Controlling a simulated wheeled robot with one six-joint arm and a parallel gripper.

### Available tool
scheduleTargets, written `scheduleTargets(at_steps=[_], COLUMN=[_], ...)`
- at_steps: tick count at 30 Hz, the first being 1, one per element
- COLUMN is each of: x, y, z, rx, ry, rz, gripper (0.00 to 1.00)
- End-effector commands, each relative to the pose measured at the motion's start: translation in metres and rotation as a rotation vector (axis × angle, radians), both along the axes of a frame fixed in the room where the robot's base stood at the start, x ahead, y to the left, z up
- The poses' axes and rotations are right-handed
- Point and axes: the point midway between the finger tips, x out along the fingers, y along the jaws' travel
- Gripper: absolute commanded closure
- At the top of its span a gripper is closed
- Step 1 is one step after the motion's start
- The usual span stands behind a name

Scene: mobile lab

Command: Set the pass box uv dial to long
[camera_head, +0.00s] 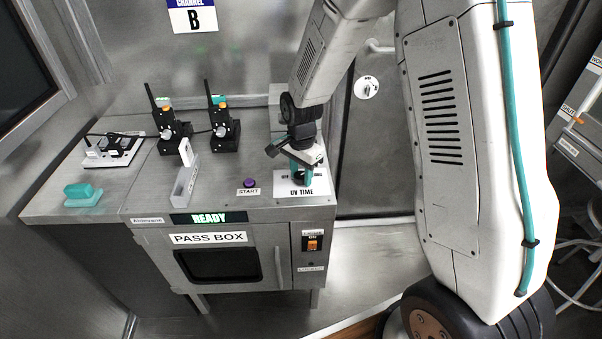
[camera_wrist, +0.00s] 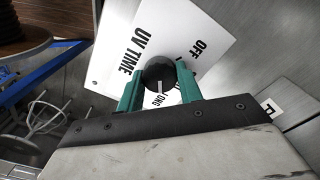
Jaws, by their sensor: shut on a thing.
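The UV time dial is a round black knob (camera_wrist: 158,72) on a white plate (camera_wrist: 188,30) marked UV TIME and OFF. A white line on the knob points down in the wrist view, toward a partly covered label reading "ONG". Another label right of the knob is mostly hidden. My gripper (camera_wrist: 159,82) has teal fingers shut on the knob, one on each side. In the head view my gripper (camera_head: 302,174) reaches down onto the white plate (camera_head: 318,188) at the right of the pass box top (camera_head: 225,208). The knob is hidden there.
A purple start button (camera_head: 249,183) lies left of the plate. Two black devices with antennas (camera_head: 172,133) (camera_head: 224,130) and a pale tray (camera_head: 185,185) stand farther left. The pass box display (camera_head: 209,218) reads READY. An orange switch (camera_head: 312,244) is on the front.

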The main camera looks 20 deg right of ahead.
Motion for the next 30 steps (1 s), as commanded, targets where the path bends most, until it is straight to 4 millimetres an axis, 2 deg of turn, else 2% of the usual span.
scheduleTargets(at_steps=[20,21,23,30], x=[0.0001,0.0002,0.0001,0.0], y=[0.0,0.0001,0.0,-0.0001], z=[0.0001,0.0001,0.0001,0.0002], rx=[0.0,0.0,0.0,0.0], ry=[-0.001,-0.001,-0.001,0.0], rz=[-0.061,-0.061,-0.06,-0.06], gripper=[0.87,0.56,0.43,0.43])
